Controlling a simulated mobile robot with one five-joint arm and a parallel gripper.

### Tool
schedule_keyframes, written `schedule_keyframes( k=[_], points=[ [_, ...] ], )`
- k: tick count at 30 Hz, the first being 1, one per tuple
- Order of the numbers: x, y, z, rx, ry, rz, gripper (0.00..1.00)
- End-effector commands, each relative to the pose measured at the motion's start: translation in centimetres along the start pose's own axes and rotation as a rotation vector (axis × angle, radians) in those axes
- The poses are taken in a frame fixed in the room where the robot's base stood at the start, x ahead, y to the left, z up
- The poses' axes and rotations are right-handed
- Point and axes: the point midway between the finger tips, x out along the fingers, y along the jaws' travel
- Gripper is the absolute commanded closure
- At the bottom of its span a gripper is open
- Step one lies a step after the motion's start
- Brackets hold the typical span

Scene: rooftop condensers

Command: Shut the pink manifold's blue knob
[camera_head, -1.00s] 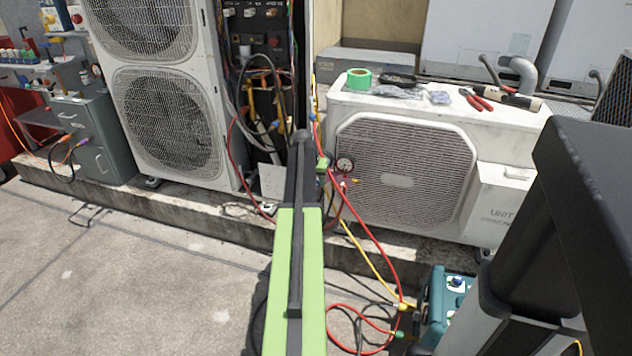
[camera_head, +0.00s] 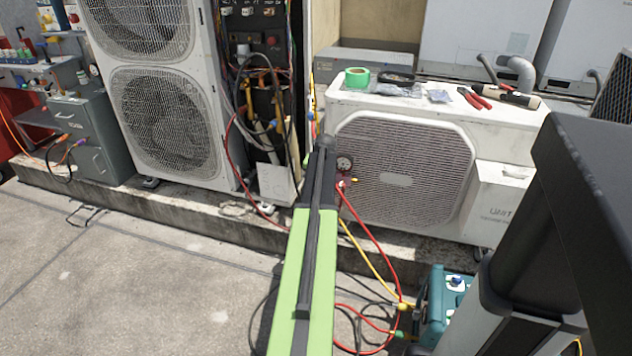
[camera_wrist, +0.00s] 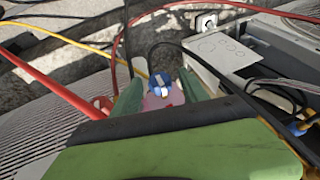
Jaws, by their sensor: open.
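The pink manifold (camera_head: 347,184) hangs in front of the low white condenser, with a round gauge (camera_head: 344,164) on it; my arm covers its left part. In the wrist view its blue knob (camera_wrist: 161,84) shows close up, with a little of the pink manifold body (camera_wrist: 154,101) below. My gripper (camera_wrist: 162,92) is open, with one green finger on each side of the knob. I cannot tell whether the fingers touch it. The head view hides the knob and the fingertips behind my arm.
Red and yellow hoses (camera_head: 383,250) run from the manifold to a teal machine (camera_head: 440,303) on the ground. The low condenser (camera_head: 400,125) carries tape and pliers on top. A tall condenser (camera_head: 170,120) stands left. The paving at front left is mostly clear.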

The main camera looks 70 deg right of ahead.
Motion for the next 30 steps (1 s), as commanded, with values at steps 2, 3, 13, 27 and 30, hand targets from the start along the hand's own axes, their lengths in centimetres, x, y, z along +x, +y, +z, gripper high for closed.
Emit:
schedule_keyframes(
  k=[2,3,13,27,30],
  points=[
    [0.0,0.0,0.0,0.000,0.000,0.000,0.48],
    [0.0,0.0,0.0,0.000,0.001,0.000,0.48],
    [-4.0,-0.2,-0.2,0.000,0.001,0.000,0.48],
    [-15.8,-0.3,-0.3,0.000,0.000,0.000,0.48],
    [-17.2,-0.2,-0.2,-0.001,0.000,0.000,0.48]
  ],
)
